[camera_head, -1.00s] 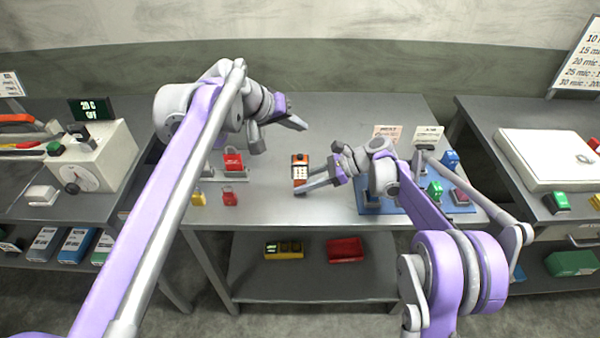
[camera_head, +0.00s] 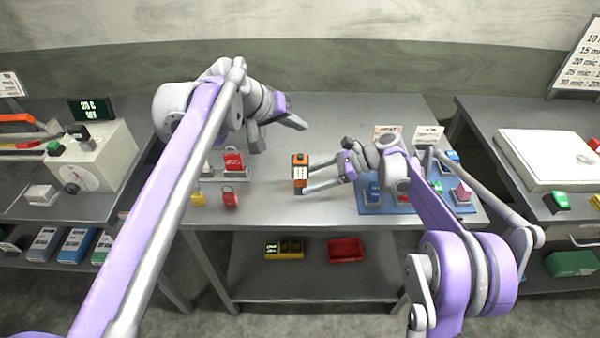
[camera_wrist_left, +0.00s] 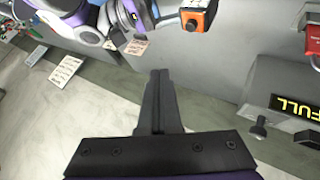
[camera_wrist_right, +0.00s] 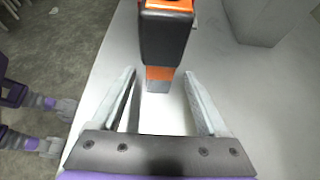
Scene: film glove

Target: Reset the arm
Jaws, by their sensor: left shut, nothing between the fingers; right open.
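My left gripper (camera_head: 298,124) hangs above the rear of the middle table, its jaws shut and empty. In the left wrist view its fingers (camera_wrist_left: 159,72) lie together with nothing between them. My right gripper (camera_head: 308,175) is low over the table and points left, its fingers spread. An orange and black handheld device (camera_head: 300,171) stands on the table at its fingertips. In the right wrist view the device (camera_wrist_right: 165,40) is ahead of the open fingers (camera_wrist_right: 160,72), with gaps showing on both sides. The left wrist view also shows its orange top (camera_wrist_left: 198,16).
A blue tray (camera_head: 405,208) with small coloured blocks lies under my right arm. A red bin (camera_head: 345,250) and yellow bin (camera_head: 284,249) are on the lower shelf. The table's rear middle is clear.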

